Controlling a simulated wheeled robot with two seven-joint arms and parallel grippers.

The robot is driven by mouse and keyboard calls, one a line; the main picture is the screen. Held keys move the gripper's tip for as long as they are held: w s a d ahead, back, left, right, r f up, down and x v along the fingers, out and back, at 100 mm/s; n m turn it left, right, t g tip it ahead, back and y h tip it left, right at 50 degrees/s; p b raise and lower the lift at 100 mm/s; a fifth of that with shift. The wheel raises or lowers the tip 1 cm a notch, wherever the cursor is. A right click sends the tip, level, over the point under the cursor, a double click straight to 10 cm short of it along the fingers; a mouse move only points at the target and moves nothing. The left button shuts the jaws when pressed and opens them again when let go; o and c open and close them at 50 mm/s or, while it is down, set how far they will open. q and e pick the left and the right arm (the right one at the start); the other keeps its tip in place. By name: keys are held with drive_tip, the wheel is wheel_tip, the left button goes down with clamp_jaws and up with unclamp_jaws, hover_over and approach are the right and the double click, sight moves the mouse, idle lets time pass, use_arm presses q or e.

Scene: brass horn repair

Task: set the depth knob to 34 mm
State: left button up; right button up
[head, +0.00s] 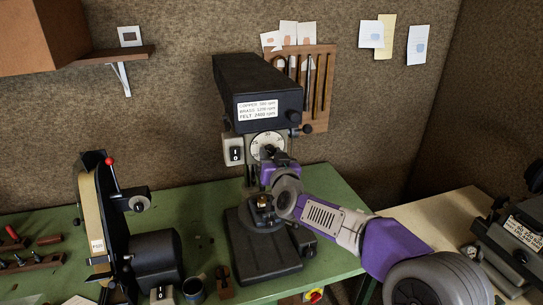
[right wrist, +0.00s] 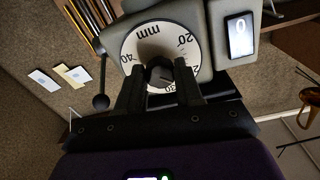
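The drill press (head: 258,90) stands on the green bench with a round white depth dial (head: 266,141) on its front. The right wrist view shows the dial (right wrist: 135,48) tilted, with "mm" and the numbers 20, 30 and 40; the part near 30 is partly covered by my fingers. The dark depth knob (right wrist: 160,76) is at the dial's centre. My right gripper (head: 269,157) is at the dial, and its fingers (right wrist: 160,84) lie on both sides of the knob, seemingly touching it. I cannot read the knob's setting. My left gripper is not in view.
A switch box (head: 235,150) sits left of the dial. A small ball-ended lever (right wrist: 101,102) sticks out beside the dial. Tools hang on a wall rack (head: 318,115).

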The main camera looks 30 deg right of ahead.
drive_tip(key=c, duration=0.4)
drive_tip(key=shift+o, duration=0.2)
drive_tip(key=m+b, duration=0.2)
drive_tip(key=m, duration=0.1)
drive_tip(key=shift+f+m, duration=0.1)
drive_tip(key=shift+m, duration=0.3)
drive_tip(key=m+b, duration=0.2)
drive_tip(key=m, duration=0.2)
drive_tip(key=m+b, duration=0.2)
drive_tip(key=m, duration=0.3)
drive_tip(key=shift+m, duration=0.4)
drive_tip(key=m, duration=0.1)
drive_tip(key=m+b, duration=0.1)
drive_tip(key=m, duration=0.3)
drive_tip(key=shift+r+y+b, duration=0.25)
drive_tip(key=shift+y+b, duration=0.05)
drive_tip(key=shift+b, duration=0.1)
